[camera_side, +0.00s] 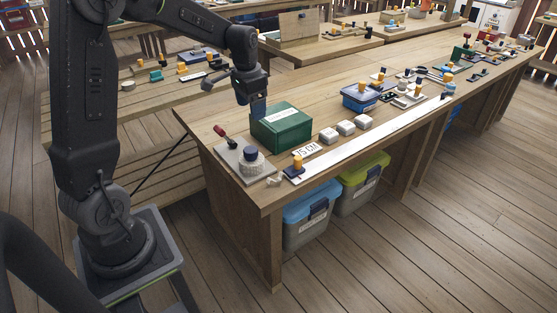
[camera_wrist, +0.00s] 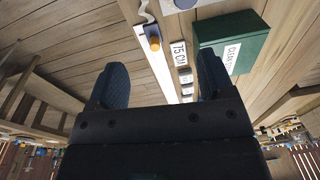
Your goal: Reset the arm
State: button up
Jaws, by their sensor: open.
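My gripper (camera_side: 258,107) is at the left rear of the green box (camera_side: 283,130) on the near bench. In the side view its tip overlaps the box's back edge, and I cannot tell if they touch. In the wrist view my gripper (camera_wrist: 160,82) has its two dark fingers wide apart with nothing held between them. The green box (camera_wrist: 236,42) shows there to the right, beyond the right finger, with a white label. The box looks closed.
A board with a dark-topped round piece (camera_side: 250,156) and a red-handled lever lies left of the green box. Several pale blocks (camera_side: 346,127), a "75 CM" card (camera_side: 307,150) and a blue bin (camera_side: 360,98) stand to the right. Lidded bins (camera_side: 311,210) sit under the bench.

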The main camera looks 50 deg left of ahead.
jog(key=s+d+r+t, duration=0.2)
jog(key=s+d+r, duration=0.65)
jog(key=d, duration=0.35)
jog(key=s+d+t, duration=0.2)
jog(key=s+d, duration=0.5)
jog(key=s, duration=0.4)
jog(key=shift+f+n+t, duration=0.2)
jog(key=shift+n+t, duration=0.1)
jog(key=shift+n, duration=0.1)
jog(key=shift+a, duration=0.1)
jog(key=n+g, duration=0.6)
jog(key=n, duration=1.7)
send_over(251, 149)
notch_tip(251, 149, down, 14)
notch_tip(251, 149, down, 13)
jog(key=shift+s+f, duration=0.1)
jog(key=shift+f, duration=0.1)
